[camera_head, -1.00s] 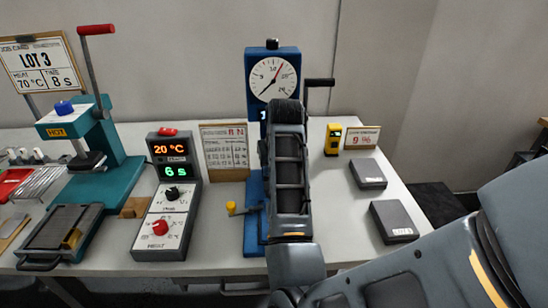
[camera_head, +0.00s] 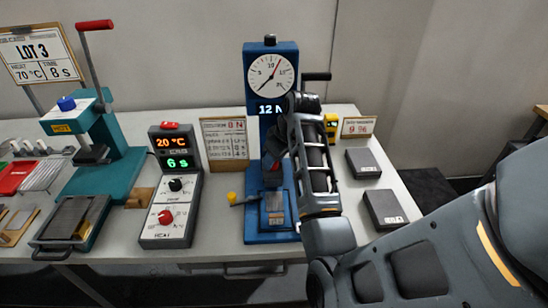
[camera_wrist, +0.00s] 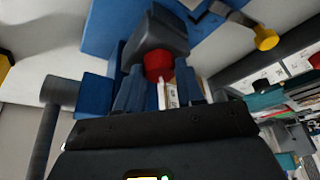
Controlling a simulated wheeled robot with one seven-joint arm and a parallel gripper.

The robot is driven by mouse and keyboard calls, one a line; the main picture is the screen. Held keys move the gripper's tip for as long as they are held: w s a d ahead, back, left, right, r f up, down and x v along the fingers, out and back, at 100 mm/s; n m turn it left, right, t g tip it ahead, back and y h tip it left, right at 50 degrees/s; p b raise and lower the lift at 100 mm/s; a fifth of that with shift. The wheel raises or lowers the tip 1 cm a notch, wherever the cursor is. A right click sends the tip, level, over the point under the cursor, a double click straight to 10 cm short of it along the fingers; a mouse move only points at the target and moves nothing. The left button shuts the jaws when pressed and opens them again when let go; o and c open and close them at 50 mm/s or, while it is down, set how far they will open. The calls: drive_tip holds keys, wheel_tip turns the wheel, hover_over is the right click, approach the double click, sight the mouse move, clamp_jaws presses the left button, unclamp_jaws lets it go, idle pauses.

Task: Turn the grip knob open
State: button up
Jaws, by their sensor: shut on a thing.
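The blue force tester (camera_head: 251,90) stands at the middle of the table, with a round dial and a lit display that reads 12 N. In the wrist view, a red knob (camera_wrist: 158,65) sits at a dark grey grip block (camera_wrist: 160,35) on the tester. My gripper (camera_wrist: 159,82) has its two blue fingers at either side of the red knob and is shut on it. In the head view only a small red part (camera_head: 275,166) shows, and my arm hides most of the grip. I cannot tell how far the knob is turned.
A yellow-tipped lever (camera_head: 232,198) sticks out left of the tester base, near my fingers in the wrist view. A control box (camera_head: 172,190) and teal press (camera_head: 125,165) stand left. Dark grey blocks (camera_head: 362,163) lie right. A black crank handle (camera_head: 317,77) juts from the tester's right side.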

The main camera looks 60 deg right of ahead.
idle(0.4)
drive_tip(key=o, duration=1)
drive_tip(key=shift+o, duration=0.2)
drive_tip(key=v, duration=0.7)
drive_tip(key=shift+s+r+b, duration=0.2)
drive_tip(key=shift+r+b, duration=0.1)
drive_tip(key=shift+r, duration=0.1)
